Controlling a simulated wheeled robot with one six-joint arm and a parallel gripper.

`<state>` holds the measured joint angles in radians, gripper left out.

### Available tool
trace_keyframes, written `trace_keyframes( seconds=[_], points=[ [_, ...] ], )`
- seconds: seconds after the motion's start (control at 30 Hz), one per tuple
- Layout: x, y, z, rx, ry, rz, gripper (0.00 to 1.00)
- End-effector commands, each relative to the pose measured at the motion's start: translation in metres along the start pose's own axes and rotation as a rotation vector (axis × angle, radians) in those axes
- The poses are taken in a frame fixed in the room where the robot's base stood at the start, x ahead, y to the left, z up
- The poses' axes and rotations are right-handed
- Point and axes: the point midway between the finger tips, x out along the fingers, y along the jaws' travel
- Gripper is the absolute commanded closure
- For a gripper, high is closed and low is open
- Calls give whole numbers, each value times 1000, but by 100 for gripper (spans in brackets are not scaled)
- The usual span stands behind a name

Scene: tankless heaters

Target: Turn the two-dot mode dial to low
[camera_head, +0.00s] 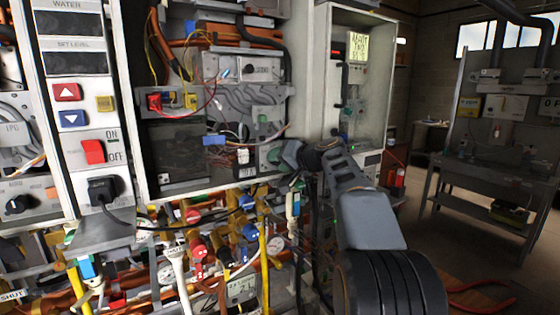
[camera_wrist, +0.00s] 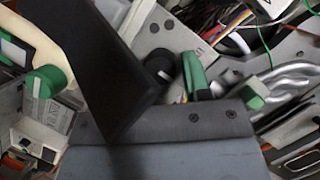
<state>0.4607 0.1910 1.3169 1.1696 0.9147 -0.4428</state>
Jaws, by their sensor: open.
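My gripper (camera_head: 296,156) is open and reaches from the right to the lower right corner of the open heater cabinet, by a greenish panel (camera_head: 268,156). In the wrist view a dark round knob (camera_wrist: 158,63) on a grey plate shows just past my gripper's dark front part. It looks close to the jaws, but I cannot tell whether they touch it. Other black dials are a lower left one (camera_head: 18,204) and one on the white control box (camera_head: 249,69) inside the cabinet.
Pipes, coloured valves and hoses (camera_head: 205,245) crowd the space below the cabinet. A red on/off switch (camera_head: 93,152) and a black plug (camera_head: 103,190) are to the left. A second cabinet (camera_head: 360,90) stands behind my arm. Open floor and a metal rack (camera_head: 480,160) lie to the right.

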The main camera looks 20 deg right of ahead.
Motion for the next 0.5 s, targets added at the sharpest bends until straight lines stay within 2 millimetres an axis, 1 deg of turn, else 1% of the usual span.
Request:
trace_keyframes(
  seconds=[0.07, 0.43, 0.5],
  points=[
    [0, 0, 0, 0, 0, 0, 56],
    [0, 0, 0, 0, 0, 0, 90],
    [0, 0, 0, -1, 0, 1, 90]
  ],
)
